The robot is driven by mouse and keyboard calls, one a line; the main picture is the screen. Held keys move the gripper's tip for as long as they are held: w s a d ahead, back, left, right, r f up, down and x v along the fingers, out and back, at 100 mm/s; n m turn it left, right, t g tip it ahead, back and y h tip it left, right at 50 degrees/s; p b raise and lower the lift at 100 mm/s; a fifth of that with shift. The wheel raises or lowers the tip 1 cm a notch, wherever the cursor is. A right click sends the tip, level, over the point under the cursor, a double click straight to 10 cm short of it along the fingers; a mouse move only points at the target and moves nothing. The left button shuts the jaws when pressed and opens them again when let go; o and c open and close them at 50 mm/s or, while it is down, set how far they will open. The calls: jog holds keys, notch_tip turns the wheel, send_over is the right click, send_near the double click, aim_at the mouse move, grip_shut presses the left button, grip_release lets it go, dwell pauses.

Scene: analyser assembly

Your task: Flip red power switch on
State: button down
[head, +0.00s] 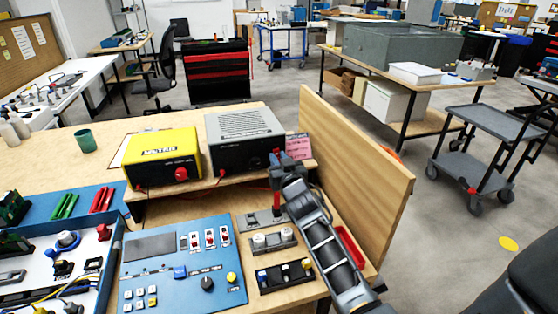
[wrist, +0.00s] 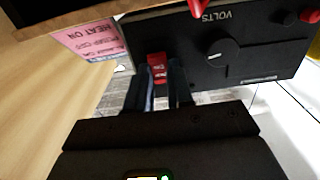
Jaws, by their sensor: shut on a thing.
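The red power switch (wrist: 157,66) sits on the dark front panel of the grey power supply (head: 240,128), which also shows in the wrist view (wrist: 240,55). The panel appears upside down there, with a round knob and the word VOLTS beside the switch. My gripper (wrist: 160,80) is at the panel, its two dark fingers on either side of the switch and shut on it. I cannot tell the switch's on or off position.
A yellow meter box (head: 160,155) stands left of the supply on the raised shelf. A pink note (head: 299,147) and a wooden side panel (head: 350,160) are close on the right. Below lie a blue control panel (head: 180,265) and a clamp with a red upright handle (head: 275,197).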

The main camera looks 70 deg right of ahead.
jog(key=shift+f+b, duration=0.15)
jog(key=shift+b, duration=0.2)
jog(key=b, duration=0.3)
jog(key=shift+f+t, duration=0.2)
jog(key=shift+t, duration=0.1)
jog(key=t+h+b, duration=0.1)
jog(key=b, duration=0.7)
jog(key=shift+f, duration=0.15)
jog(key=shift+r+h+b, duration=0.2)
jog(key=shift+h+b, duration=0.3)
jog(key=shift+b, duration=0.55)
jog(key=c, duration=1)
grip_release()
jog(key=shift+r, duration=0.1)
